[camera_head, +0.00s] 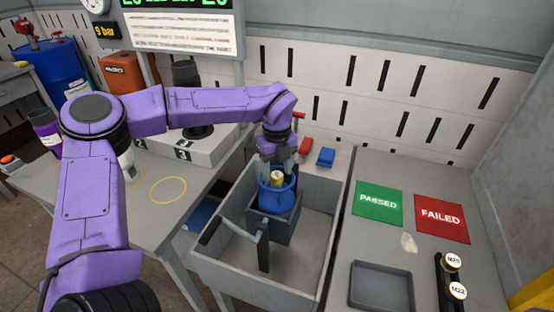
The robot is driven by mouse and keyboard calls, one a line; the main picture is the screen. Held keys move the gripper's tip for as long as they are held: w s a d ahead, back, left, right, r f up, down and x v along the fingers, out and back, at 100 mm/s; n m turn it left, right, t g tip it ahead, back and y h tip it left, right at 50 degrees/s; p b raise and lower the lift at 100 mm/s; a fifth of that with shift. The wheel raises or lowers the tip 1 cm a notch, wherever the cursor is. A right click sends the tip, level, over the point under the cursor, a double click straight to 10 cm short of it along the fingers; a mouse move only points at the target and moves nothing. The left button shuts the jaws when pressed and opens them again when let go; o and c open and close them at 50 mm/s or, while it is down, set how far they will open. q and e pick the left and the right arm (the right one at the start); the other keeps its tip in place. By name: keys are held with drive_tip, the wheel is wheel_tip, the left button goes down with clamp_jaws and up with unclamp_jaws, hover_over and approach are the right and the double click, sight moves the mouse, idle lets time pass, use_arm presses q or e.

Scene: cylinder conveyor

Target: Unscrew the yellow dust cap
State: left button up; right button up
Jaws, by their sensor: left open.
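The yellow dust cap (277,177) sits on top of a blue cylinder (275,200). The blue cylinder stands upright in a dark grey holder (287,229) inside a grey box-shaped basin (313,240). My left arm reaches in from the left, and its left gripper (277,167) points down right over the cap. Its fingers are open around or just above the cap; I cannot tell whether they touch it. My right gripper is not in the picture.
A dark lever (264,245) stands at the front of the holder. A green PASSED mat (378,204) and a red FAILED mat (442,218) lie on the right table, with a dark tray (380,285) in front.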

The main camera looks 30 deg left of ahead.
sight(276, 174)
use_arm(q)
drive_tip(key=shift+f, duration=0.1)
drive_tip(key=shift+s+f+b, duration=0.1)
drive_tip(key=shift+f+b, duration=0.5)
drive_tip(key=shift+b, duration=0.1)
drive_tip(key=shift+s+d+f+b, duration=0.15)
drive_tip(key=shift+s+f+b, duration=0.05)
drive_tip(key=shift+f+b, duration=0.35)
drive_tip(key=shift+w+f, duration=0.15)
drive_tip(key=shift+f, duration=0.1)
drive_tip(key=shift+w+a, duration=0.15)
drive_tip(key=shift+a, duration=0.05)
drive_tip(key=shift+r, duration=0.3)
drive_tip(key=shift+d+f, duration=0.1)
drive_tip(key=shift+f, duration=0.05)
